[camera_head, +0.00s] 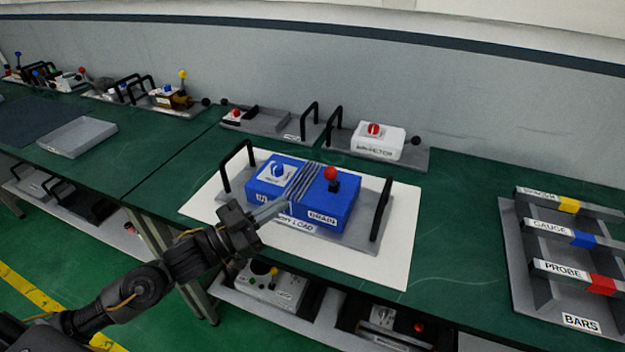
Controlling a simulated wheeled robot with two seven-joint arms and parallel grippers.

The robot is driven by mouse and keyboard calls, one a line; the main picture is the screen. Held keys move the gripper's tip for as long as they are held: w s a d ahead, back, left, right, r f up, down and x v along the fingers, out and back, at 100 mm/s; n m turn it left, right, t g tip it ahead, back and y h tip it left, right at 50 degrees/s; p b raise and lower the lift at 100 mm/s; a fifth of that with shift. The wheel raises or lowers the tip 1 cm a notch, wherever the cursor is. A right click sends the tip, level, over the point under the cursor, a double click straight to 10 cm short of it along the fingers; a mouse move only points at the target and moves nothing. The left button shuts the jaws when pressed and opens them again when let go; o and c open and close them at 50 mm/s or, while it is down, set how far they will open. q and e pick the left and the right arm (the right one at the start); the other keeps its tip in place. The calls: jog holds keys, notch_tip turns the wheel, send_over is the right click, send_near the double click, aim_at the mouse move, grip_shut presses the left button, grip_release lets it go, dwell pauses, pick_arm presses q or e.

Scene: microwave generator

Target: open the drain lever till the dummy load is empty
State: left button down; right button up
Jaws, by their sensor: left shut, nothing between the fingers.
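The dummy load is a blue box (311,211) on a grey base plate with black handles, standing on a white mat (395,255) on the green table. A red-knobbed drain lever (331,174) stands up at the right of its top, above a label reading DRAIN. A white panel with a blue round part (277,171) is at the left of its top, with dark ribs between. My left gripper (284,203) is shut and empty, its fingertips at the box's front face, left of the lever. I cannot tell if they touch. My right gripper is not in view.
A white wattmeter (378,140) and another grey tray (270,122) stand behind. A bars rack (565,265) is at the right. A grey tray (78,137) is at the left. Other units sit on a shelf below.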

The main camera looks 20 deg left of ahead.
aim_at(325, 176)
pick_arm(q)
jog(key=shift+p+x, duration=1.25)
jog(key=shift+x, duration=3.5)
jog(key=shift+r, duration=0.1)
